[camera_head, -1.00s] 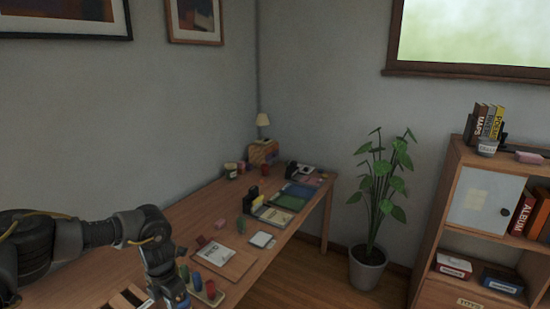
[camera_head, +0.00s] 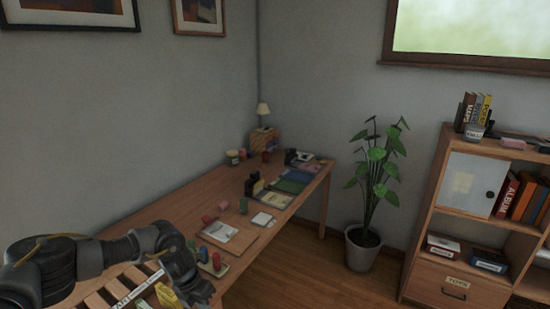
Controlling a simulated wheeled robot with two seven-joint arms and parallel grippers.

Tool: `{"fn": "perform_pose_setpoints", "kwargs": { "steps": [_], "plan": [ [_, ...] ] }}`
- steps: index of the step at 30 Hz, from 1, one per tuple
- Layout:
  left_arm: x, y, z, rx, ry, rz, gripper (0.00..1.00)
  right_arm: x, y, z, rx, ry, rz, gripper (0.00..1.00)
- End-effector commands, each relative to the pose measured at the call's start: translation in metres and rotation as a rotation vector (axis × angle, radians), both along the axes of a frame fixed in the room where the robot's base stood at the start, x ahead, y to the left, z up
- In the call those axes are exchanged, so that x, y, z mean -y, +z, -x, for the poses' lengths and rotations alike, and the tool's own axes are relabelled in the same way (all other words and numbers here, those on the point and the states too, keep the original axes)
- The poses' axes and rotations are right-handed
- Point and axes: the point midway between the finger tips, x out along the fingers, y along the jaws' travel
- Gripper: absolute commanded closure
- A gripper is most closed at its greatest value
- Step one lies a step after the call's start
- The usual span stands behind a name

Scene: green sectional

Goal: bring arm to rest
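My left arm (camera_head: 85,262) comes in from the lower left, bent over the near end of the wooden desk (camera_head: 196,197). Its wrist points down at the bottom of the view. The fingers of my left gripper are too hidden to show whether they are open or shut. A slatted wooden rack (camera_head: 97,300) with a labelled strip lies beside and partly behind the arm. My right arm and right gripper are out of the view.
Several small coloured items stand on a small tray (camera_head: 213,269) close to the wrist. A clipboard with paper (camera_head: 221,231) and a lamp (camera_head: 263,114) are farther along the desk. A potted plant (camera_head: 363,236) stands right of the desk, then a bookshelf (camera_head: 437,213). Floor between is clear.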

Motion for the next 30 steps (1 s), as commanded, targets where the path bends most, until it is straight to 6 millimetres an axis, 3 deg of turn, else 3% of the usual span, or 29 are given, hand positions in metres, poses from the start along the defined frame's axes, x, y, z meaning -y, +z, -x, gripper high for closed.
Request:
{"fn": "perform_pose_setpoints", "kwargs": {
  "steps": [8, 12, 14, 17, 20, 24, 30],
  "plan": [
    [0.094, -0.069, 0.013, -0.09, 0.37, 0.305, 1.0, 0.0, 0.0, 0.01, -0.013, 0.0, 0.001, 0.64],
    [0.135, -0.122, 0.027, -0.214, 0.768, 0.51, 1.0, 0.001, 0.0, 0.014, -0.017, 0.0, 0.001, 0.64],
    [0.141, -0.15, 0.036, -0.279, 0.973, 0.579, 1.0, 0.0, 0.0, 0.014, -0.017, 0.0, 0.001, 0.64],
    [0.132, -0.204, 0.062, -0.39, 1.34, 0.656, 1.0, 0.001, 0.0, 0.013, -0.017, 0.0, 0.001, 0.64],
    [0.107, -0.262, 0.103, -0.482, 1.71, 0.681, 1.0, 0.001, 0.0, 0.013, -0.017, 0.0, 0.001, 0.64],
    [0.065, -0.329, 0.175, -0.549, 2.128, 0.647, 1.0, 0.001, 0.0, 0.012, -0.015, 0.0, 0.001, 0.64],
    [0.008, -0.397, 0.3, -0.557, 2.614, 0.519, 1.0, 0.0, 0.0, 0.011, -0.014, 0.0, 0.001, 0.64]
  ]
}}
